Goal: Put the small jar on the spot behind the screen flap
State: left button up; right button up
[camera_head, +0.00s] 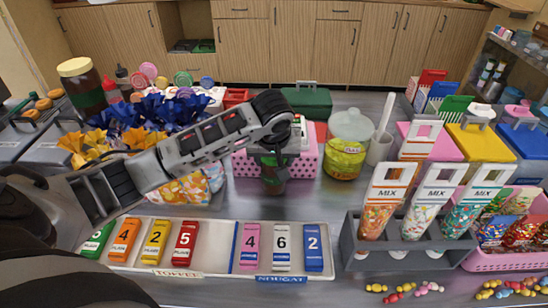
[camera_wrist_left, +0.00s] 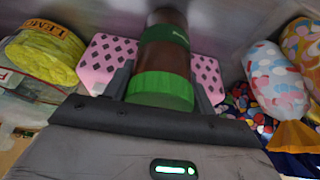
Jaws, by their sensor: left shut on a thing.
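The small jar (camera_head: 272,180) is dark brown with a green band. In the left wrist view the jar (camera_wrist_left: 163,62) shows a bright green lid pointing toward the camera. My left gripper (camera_head: 270,153) is shut on the jar at its lid end. A pink piece with dark dots (camera_head: 243,166) stands right by the jar in the head view. In the left wrist view this dotted piece (camera_wrist_left: 105,62) shows on both sides of the jar; it may be the screen flap. The spot behind it is hidden. I cannot tell whether the jar touches the surface. My right gripper is not in view.
A yellow-labelled jar (camera_head: 345,158) stands right of the dotted piece. Wrapped sweet bags (camera_head: 190,187) stand to its left. A numbered tray (camera_head: 210,225) lies in front. A grey rack (camera_head: 375,252) of MIX bags is at the right. Bare counter lies between.

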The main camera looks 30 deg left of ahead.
pick_arm(q)
jog(key=shift+f, duration=0.15)
jog(key=shift+f, duration=0.15)
jog(key=o, duration=1.3)
jog(key=shift+c, duration=0.2)
